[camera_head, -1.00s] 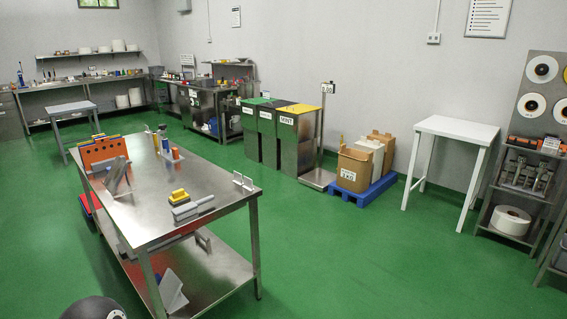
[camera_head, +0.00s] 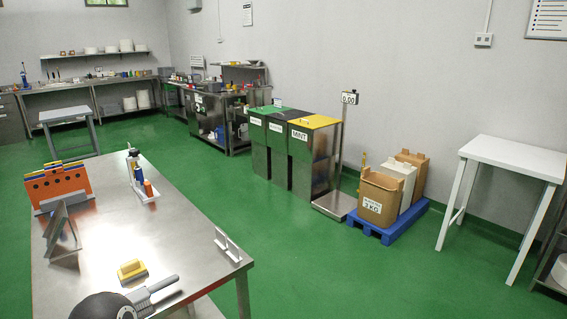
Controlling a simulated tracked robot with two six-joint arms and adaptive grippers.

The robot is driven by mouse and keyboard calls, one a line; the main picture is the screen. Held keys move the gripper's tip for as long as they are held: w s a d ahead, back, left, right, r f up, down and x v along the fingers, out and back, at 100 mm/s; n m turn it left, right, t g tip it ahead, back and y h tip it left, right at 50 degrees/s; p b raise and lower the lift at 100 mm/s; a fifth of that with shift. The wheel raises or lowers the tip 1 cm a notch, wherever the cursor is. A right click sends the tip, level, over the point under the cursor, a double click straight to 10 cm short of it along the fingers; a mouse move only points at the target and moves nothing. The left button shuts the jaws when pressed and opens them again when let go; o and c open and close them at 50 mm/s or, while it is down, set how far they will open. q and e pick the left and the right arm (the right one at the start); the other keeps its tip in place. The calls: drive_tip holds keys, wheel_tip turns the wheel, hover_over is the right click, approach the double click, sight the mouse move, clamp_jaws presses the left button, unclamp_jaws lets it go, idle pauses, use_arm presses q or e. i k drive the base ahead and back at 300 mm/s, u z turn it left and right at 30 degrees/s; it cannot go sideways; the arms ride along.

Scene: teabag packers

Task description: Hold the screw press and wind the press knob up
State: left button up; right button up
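I cannot make out a screw press or a press knob for certain. A small upright blue item (camera_head: 23,75) stands on the far-left counter (camera_head: 60,88), too small to identify.
The table holds orange boards (camera_head: 57,187), a tilted grey stand (camera_head: 60,230), upright bottles (camera_head: 138,172), a yellow block (camera_head: 131,270) and a small rack (camera_head: 228,243). Bins (camera_head: 312,155), a blue pallet (camera_head: 390,230) and a white table (camera_head: 505,155) line the wall. Green floor lies clear centrally.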

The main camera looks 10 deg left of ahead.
sight(133, 152)
drive_tip(key=z, duration=0.05)
drive_tip(key=i, duration=4.85)
drive_tip(key=u, duration=2)
drive_tip(key=i, duration=2)
drive_tip(key=u, duration=0.4)
